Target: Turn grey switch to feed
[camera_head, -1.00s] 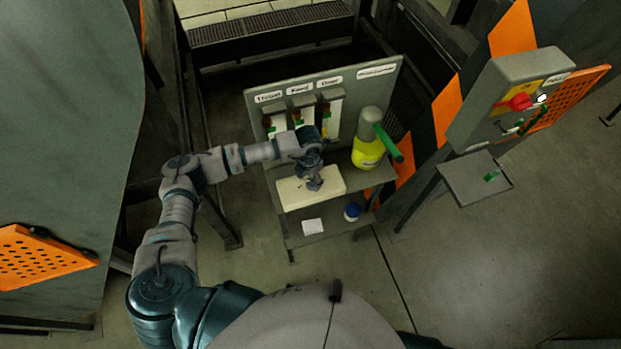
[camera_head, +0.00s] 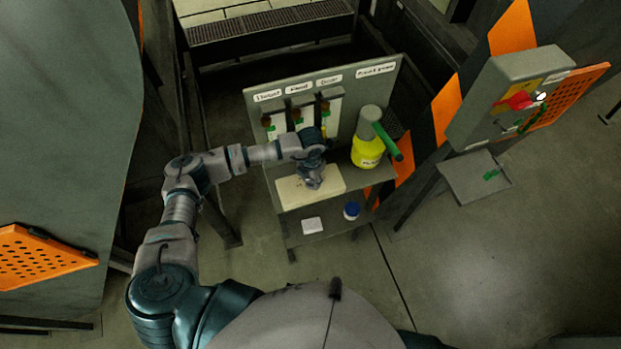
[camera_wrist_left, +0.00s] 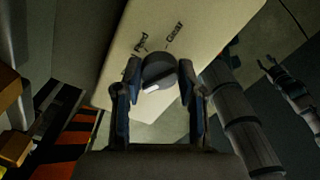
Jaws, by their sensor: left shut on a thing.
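The grey switch (camera_wrist_left: 158,72) is a round dark knob with a white mark on its lower-left side in the left wrist view. It sits on a cream box (camera_wrist_left: 122,70) whose face has the labels "Feed" (camera_wrist_left: 141,43) and "Clear" (camera_wrist_left: 174,33) beyond the knob. My left gripper (camera_wrist_left: 160,88) has one finger on each side of the knob and is shut on it. In the head view my left gripper (camera_head: 312,180) is over the cream box (camera_head: 292,193) and hides the knob. A small dark gripper, apparently my right one (camera_wrist_left: 272,62), shows at the right of the wrist view.
The cream box stands on a grey shelf stand with a labelled back panel (camera_head: 350,92). A yellow bottle (camera_head: 367,152) with a green part is to its right. A blue-topped jar (camera_head: 351,211) and white block (camera_head: 312,225) are below. A control box (camera_head: 475,110) is at the right.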

